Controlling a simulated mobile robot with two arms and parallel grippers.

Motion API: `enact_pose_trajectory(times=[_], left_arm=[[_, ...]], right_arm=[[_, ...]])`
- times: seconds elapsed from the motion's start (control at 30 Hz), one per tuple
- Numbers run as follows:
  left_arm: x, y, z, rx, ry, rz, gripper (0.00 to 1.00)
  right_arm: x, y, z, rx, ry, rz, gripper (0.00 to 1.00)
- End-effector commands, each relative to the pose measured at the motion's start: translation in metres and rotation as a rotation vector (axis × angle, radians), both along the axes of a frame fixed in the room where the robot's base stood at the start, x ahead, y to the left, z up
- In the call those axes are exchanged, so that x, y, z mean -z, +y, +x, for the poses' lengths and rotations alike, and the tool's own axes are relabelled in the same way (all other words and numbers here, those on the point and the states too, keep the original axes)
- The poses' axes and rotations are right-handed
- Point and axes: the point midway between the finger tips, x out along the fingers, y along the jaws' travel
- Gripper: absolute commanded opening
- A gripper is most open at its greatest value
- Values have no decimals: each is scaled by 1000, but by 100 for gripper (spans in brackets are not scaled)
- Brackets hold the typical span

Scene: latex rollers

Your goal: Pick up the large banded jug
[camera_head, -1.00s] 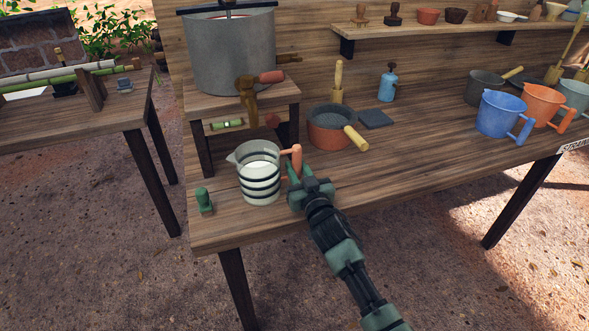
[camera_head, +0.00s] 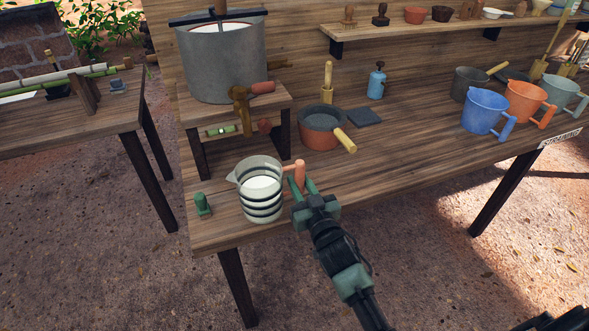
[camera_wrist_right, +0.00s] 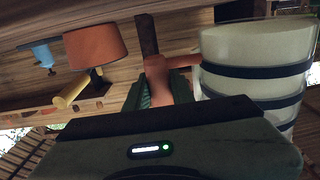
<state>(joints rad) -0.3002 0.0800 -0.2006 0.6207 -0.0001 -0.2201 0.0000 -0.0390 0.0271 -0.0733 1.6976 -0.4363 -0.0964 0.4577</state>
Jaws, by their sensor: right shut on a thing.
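The large banded jug (camera_head: 262,196) is a clear jug with dark bands, white contents and a salmon handle. It stands upright over the left front of the workbench. My right gripper (camera_head: 304,186) is at its right side, shut on the upright grip of the salmon handle. In the right wrist view, the handle (camera_wrist_right: 156,82) sits between the green fingers, and the jug body (camera_wrist_right: 255,55) is to the right. I cannot tell whether the jug's base touches the bench. My left gripper is not in view.
A small green item (camera_head: 203,204) stands left of the jug. Behind are a grey tank (camera_head: 222,70) with a tap on a raised stand and a terracotta pan (camera_head: 318,138). Buckets, including a blue one (camera_head: 484,110), stand far right. The bench's middle front is clear.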

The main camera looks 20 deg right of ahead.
Motion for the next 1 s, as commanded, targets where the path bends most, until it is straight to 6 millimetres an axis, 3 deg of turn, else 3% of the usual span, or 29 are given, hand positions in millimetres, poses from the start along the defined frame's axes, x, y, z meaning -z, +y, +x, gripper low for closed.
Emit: enact_pose_trajectory(times=[0.5, 1.0], left_arm=[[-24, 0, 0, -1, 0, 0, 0], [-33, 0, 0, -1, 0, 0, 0]], right_arm=[[-4, -2, -63, -1, -6, 5, 0], [-4, -2, -94, -1, -8, 5, 0]])
